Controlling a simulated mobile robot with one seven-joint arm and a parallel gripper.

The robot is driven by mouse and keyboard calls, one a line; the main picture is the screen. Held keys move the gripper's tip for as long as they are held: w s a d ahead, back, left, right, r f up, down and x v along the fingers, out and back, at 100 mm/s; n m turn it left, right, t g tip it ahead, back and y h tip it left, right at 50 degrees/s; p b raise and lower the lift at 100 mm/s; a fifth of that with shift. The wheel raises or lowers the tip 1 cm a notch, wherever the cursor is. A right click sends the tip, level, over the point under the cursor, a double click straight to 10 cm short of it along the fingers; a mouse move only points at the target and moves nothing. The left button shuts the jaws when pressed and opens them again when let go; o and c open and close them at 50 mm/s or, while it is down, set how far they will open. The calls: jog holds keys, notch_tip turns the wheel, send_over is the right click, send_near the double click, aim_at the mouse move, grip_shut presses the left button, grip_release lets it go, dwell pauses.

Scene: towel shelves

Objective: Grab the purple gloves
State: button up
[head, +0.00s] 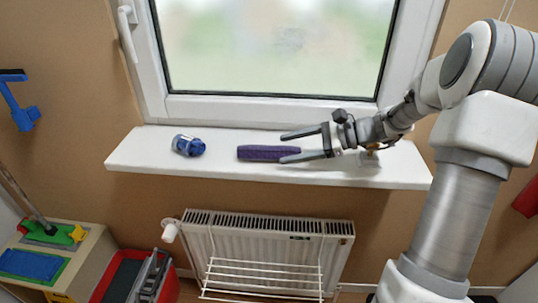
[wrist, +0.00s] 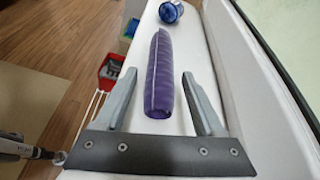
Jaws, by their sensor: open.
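The purple gloves (head: 262,153) lie as a narrow rolled bundle on the white window sill (head: 225,167). My gripper (head: 286,147) is open over the sill, with its fingertips at the right part of the purple bundle. In the wrist view the purple gloves (wrist: 160,75) run lengthwise between the two open fingers of my gripper (wrist: 160,78). Gaps show on both sides, and the fingers look apart from the bundle. The height of the fingers above the sill is hard to tell.
A blue and clear bottle-like item (head: 188,146) lies on the sill left of the gloves. The window (head: 270,98) stands right behind the sill. A radiator (head: 265,232) with a drying rack (head: 262,275) is below. A red crate (head: 122,272) stands at lower left.

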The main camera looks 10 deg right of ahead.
aim_at(272, 151)
jog(key=x, duration=0.5)
jog(key=shift+s+a+b, duration=0.1)
jog(key=shift+a+b, duration=0.05)
jog(key=shift+b, duration=0.2)
jog(key=c, duration=1.1)
